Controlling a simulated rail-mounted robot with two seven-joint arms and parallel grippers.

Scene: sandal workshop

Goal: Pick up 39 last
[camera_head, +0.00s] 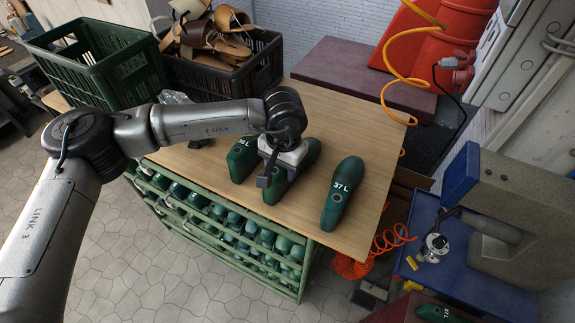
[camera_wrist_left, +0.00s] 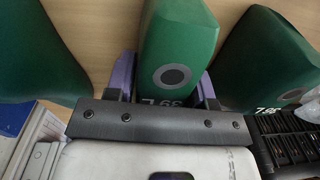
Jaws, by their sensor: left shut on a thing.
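Three green lasts stand on the wooden table. My left gripper (camera_head: 274,168) is shut on the middle last (camera_head: 306,158), over its labelled end. In the left wrist view this last (camera_wrist_left: 178,38) sits between the two purple fingers, and its partly covered label reads 39 L. The last marked 37 L (camera_head: 342,193) lies to the right, apart from the gripper. Another last (camera_head: 241,160), whose number is hard to read, is close on the left; it also shows at the right of the left wrist view (camera_wrist_left: 262,60). My right gripper is out of view.
A green crate (camera_head: 103,72) and a dark crate of sandals (camera_head: 215,77) stand at the back. Below the tabletop (camera_head: 381,135) is a green rack of lasts (camera_head: 232,250). A blue stand with a machine (camera_head: 510,230) is at right. Orange hoses hang near the table's right edge.

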